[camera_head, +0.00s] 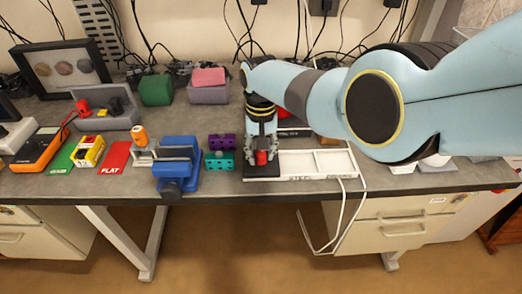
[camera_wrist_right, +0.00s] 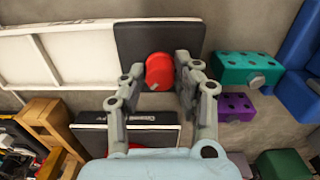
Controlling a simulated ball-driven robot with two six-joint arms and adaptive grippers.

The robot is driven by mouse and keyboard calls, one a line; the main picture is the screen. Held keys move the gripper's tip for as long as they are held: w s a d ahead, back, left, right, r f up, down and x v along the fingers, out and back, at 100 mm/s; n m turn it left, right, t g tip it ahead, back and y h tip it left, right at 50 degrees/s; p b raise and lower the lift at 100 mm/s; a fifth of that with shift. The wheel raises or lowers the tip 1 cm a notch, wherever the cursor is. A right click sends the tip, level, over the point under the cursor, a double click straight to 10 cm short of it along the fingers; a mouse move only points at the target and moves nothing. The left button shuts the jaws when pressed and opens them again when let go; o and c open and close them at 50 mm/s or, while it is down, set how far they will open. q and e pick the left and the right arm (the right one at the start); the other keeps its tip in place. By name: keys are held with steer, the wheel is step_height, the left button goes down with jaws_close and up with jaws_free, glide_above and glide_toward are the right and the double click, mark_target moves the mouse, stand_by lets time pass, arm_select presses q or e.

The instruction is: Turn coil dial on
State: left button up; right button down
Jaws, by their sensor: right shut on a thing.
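The coil dial is a small red knob (camera_head: 261,157) on a flat black base plate (camera_head: 262,174) near the table's front edge. The red knob also shows in the right wrist view (camera_wrist_right: 159,72), with the black plate (camera_wrist_right: 160,35) behind it. My right gripper (camera_head: 260,152) reaches down over the knob, with one finger on each side of it, shut on it. In the right wrist view its fingertips (camera_wrist_right: 157,74) flank the knob. I cannot make out any dial markings. My left gripper is not in view.
A white tray-like frame (camera_head: 318,177) adjoins the plate on the right, with a white cable hanging off the table. Teal (camera_head: 219,161) and purple (camera_head: 222,141) blocks and a blue vise (camera_head: 177,160) stand left. A multimeter (camera_head: 40,148) is far left. Cables crowd the back.

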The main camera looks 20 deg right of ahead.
mark_target(261, 153)
steer(key=shift+m, duration=0.3)
steer(key=c, duration=1)
jaws_free()
steer(key=shift+o, duration=0.2)
steer(key=shift+r, duration=0.15)
step_height(261, 153, up, 12)
steer(key=shift+f, duration=0.2)
